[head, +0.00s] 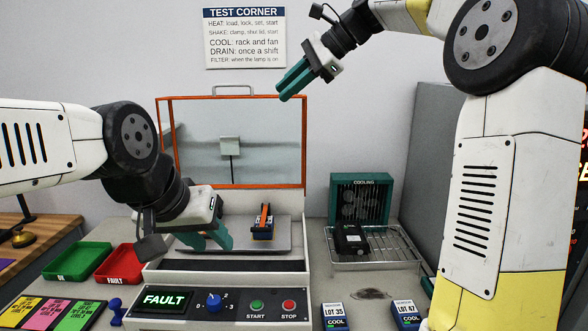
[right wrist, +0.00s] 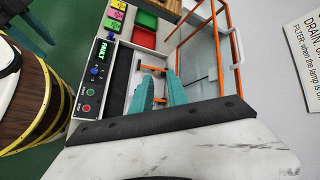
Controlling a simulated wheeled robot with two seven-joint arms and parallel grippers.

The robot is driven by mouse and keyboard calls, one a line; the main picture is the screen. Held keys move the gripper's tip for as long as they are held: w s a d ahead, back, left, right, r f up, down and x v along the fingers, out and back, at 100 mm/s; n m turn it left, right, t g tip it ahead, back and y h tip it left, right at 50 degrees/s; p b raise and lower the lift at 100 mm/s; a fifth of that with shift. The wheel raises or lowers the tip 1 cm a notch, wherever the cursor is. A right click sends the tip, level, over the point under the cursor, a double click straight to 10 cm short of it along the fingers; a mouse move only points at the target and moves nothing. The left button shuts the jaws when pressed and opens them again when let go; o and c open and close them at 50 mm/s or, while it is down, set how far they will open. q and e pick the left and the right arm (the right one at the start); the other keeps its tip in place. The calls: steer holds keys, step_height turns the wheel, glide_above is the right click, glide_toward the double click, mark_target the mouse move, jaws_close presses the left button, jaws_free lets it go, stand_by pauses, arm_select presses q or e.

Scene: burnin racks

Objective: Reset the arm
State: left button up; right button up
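My right gripper (head: 293,80) is raised high in front of the wall, below the sign and above the orange-framed lid. In the right wrist view its two teal fingers (right wrist: 160,95) are apart with nothing between them. My left gripper (head: 208,240) is low over the left part of the test machine's grey plate (head: 285,248). Its teal fingers look spread, and I see nothing held. An orange and dark clamp-like fixture (head: 263,224) stands on the plate to the right of it, apart from the fingers.
The orange-framed clear lid (head: 168,98) stands up. The panel display (head: 164,300) reads FAULT. Green (head: 78,262) and red (head: 120,265) trays lie left. A dark unit (head: 350,240) sits on the cooling rack (head: 385,262). Two lot-labelled units (head: 336,316) (head: 405,312) stand in front.

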steer(key=s+d+f+n+t+h, duration=0.1)
steer(key=s+d+f+n+h, duration=0.1)
steer(key=s+d+f+n, duration=0.2)
steer(key=s+d+f+n+t+h, duration=0.1)
steer(key=s+d+f+n, duration=0.3)
steer(key=s+f, duration=0.7)
steer(key=s+d+f+n+t+h, duration=0.1)
steer(key=s+d+f+n+h, duration=0.3)
steer(key=s+d+f, duration=0.3)
steer(key=s, duration=0.4)
steer(key=shift+s+d+f+n, duration=0.25)
steer(key=shift+d+f+n, duration=0.1)
steer(key=shift+f+n, duration=0.05)
